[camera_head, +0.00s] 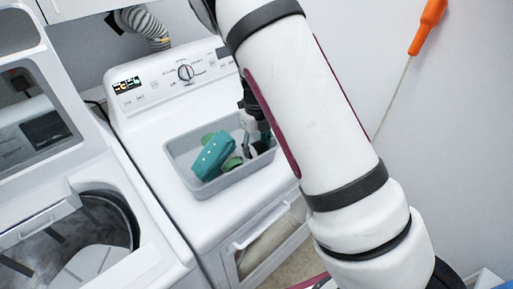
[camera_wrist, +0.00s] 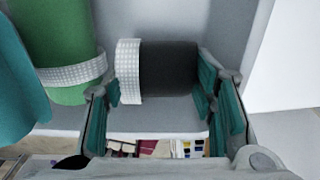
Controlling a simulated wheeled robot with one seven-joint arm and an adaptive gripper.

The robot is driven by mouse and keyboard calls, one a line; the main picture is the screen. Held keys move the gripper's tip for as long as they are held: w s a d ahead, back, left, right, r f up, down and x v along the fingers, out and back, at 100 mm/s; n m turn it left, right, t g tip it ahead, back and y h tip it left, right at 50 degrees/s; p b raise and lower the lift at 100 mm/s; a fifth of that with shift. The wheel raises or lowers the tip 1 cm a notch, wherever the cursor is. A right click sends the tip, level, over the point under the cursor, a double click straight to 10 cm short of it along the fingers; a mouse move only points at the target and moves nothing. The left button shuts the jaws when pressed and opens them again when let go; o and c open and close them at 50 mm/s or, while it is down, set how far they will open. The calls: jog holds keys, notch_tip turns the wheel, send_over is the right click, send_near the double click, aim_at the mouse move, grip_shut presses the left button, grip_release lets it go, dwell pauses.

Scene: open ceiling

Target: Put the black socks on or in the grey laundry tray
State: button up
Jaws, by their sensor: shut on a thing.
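The black socks (camera_wrist: 170,70) are a dark roll with a white textured band at the left end, seen in the wrist view. My gripper (camera_wrist: 162,96) has its teal-padded fingers at the two ends of the roll and is shut on it. In the head view my gripper (camera_head: 256,125) reaches down into the right part of the grey laundry tray (camera_head: 232,181). The socks appear within the tray's walls; whether they touch its floor I cannot tell. My arm and gripper hide part of the tray's right side.
A teal roll (camera_head: 212,156) and a green roll (camera_wrist: 55,45) lie in the tray, left of the socks. The tray stands on a white machine (camera_head: 150,125) with a dial panel behind. An open washer (camera_head: 165,262) stands to the left, and a wall is at the right.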

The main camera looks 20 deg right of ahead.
jog(key=shift+f, duration=0.5)
jog(key=shift+f, duration=0.15)
jog(key=o, duration=0.9)
